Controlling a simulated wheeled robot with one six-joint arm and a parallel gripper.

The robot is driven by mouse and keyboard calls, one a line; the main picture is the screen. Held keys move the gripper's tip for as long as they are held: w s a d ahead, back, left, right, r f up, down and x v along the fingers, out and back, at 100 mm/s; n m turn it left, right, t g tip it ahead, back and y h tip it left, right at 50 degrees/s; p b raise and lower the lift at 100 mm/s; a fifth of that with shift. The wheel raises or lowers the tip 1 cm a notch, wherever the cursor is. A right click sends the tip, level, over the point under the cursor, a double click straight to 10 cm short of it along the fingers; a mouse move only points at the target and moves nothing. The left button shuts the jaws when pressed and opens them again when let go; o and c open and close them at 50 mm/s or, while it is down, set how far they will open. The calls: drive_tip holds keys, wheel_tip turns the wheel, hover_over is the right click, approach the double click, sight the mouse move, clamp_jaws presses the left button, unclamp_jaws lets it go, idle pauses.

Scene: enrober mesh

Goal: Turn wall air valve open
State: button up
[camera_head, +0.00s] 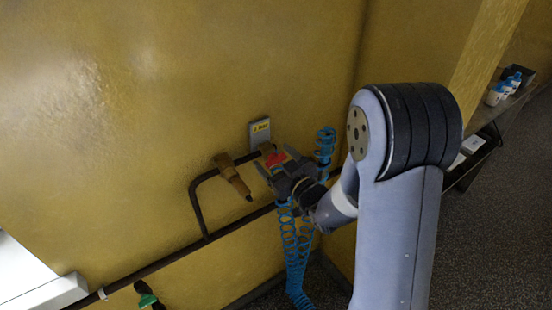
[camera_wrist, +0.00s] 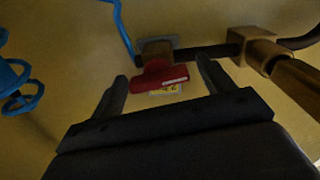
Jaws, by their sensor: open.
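The air valve has a red handle (camera_head: 275,159) on a dark pipe at the yellow wall. In the wrist view the red handle (camera_wrist: 158,76) sits in front of a brass body (camera_wrist: 156,48). My gripper (camera_wrist: 161,68) is open, with one finger on each side of the handle. I see space between each finger and the handle; I cannot tell how deep the handle sits between them. In the head view my gripper (camera_head: 272,166) partly hides the valve.
A small grey plate with a yellow label (camera_head: 260,130) is on the wall above the valve. A brass fitting (camera_head: 233,176) is left of it on the dark pipe (camera_head: 196,205). Blue coiled hose (camera_head: 290,240) hangs below. A shelf with bottles (camera_head: 497,92) stands at right.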

drive_tip(key=c, duration=1)
drive_tip(key=shift+f+m+b, duration=0.2)
drive_tip(key=shift+m+b, duration=0.3)
drive_tip(key=shift+b, duration=0.55)
drive_tip(key=shift+r+m+b, duration=0.2)
drive_tip(key=shift+m+b, duration=0.2)
drive_tip(key=shift+m, duration=0.1)
drive_tip(key=o, duration=1)
